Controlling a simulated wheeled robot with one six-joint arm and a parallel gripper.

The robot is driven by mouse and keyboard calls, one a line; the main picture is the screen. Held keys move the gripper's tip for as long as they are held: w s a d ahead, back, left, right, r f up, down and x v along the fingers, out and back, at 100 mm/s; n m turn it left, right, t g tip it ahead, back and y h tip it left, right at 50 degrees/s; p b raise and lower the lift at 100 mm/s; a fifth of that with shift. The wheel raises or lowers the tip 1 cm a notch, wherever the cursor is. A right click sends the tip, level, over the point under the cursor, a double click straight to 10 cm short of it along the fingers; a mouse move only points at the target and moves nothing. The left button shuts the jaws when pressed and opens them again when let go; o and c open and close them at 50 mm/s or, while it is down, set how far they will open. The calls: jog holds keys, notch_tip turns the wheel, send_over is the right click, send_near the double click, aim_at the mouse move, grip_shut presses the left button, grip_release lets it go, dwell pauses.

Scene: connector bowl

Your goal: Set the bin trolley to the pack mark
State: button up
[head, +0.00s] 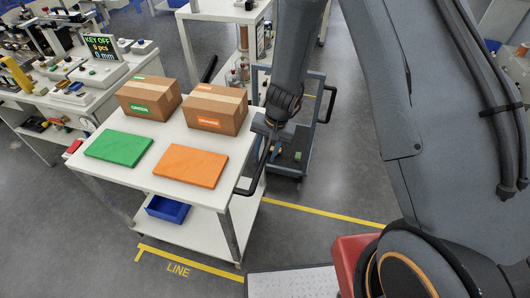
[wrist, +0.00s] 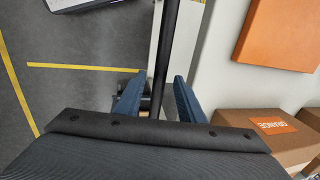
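The bin trolley (head: 150,185) is a white cart with a lower shelf, standing by the yellow floor mark lettered LINE (head: 178,269). A black handle (head: 257,172) sticks out from its right end; the handle also shows in the wrist view (wrist: 166,45) as a dark bar. My gripper (wrist: 158,95) is at this handle, with one blue finger on each side of the bar. A gap shows between the left finger and the bar, so the fingers look open around it. In the head view my gripper (head: 270,128) is partly hidden by my arm. I see no lettered pack mark.
On the trolley top are a green mat (head: 118,147), an orange mat (head: 190,166) and two cardboard boxes (head: 149,97). A blue bin (head: 167,209) is on its lower shelf. A grey trolley (head: 303,140) stands close behind my gripper. A cluttered bench (head: 50,110) is at left.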

jog(key=shift+f, duration=0.4)
grip_shut()
